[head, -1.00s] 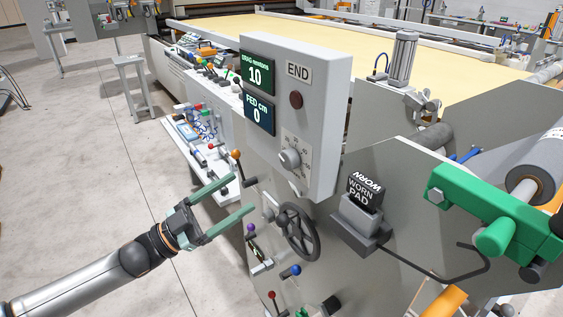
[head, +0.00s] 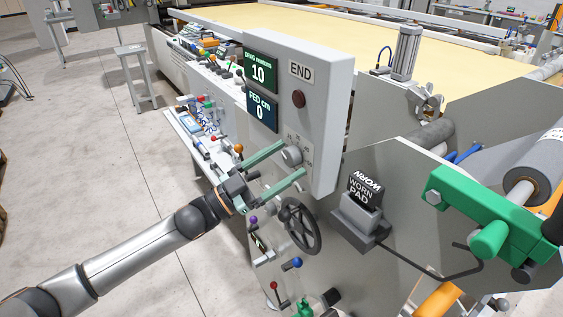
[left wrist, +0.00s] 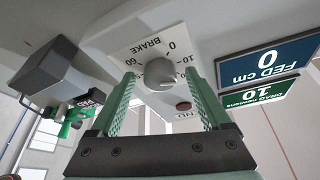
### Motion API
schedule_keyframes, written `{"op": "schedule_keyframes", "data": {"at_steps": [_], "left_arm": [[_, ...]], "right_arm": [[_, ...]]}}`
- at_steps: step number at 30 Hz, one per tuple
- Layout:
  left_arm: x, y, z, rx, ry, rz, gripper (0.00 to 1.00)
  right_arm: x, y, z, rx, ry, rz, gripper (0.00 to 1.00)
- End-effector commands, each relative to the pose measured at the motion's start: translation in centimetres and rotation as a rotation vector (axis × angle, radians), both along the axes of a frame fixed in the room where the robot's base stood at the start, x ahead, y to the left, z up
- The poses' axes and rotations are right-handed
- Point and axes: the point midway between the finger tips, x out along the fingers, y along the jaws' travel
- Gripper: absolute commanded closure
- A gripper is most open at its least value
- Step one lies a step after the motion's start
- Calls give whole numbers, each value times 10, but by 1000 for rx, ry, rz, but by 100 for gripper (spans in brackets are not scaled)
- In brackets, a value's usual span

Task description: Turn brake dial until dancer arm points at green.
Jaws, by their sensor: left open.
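The brake dial is a round grey knob (head: 291,156) on a white scale plate on the side of the grey control box. In the left wrist view the knob (left wrist: 161,73) sits on its plate (left wrist: 148,48) marked BRAKE, with numbers including 0, 10 and 60. My left gripper (head: 293,160) is open, its green fingers reaching to either side of the knob. The left wrist view shows the knob between the fingertips (left wrist: 164,75), with gaps visible on both sides. I cannot make out the dancer arm or its green mark. My right gripper is out of view.
The control box (head: 325,110) shows DRAG newtons 10 (head: 259,73) and FED cm 0 (head: 262,111). A black handwheel (head: 302,229) and coloured-knob levers are below the gripper. A WORN PAD block (head: 361,205) and green clamp (head: 495,215) stand to the right. Open floor lies left.

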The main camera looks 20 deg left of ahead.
Motion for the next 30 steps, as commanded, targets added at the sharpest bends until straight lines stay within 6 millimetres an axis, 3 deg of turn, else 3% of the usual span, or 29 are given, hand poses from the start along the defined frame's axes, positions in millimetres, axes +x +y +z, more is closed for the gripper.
{"op": "schedule_keyframes", "data": {"at_steps": [2,23,30], "left_arm": [[0,0,0,0,0,0,19],[0,0,0,0,0,0,98],[0,1,0,8,-7,0,100]], "right_arm": [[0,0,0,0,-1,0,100],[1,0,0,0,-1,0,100],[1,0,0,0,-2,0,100]]}}
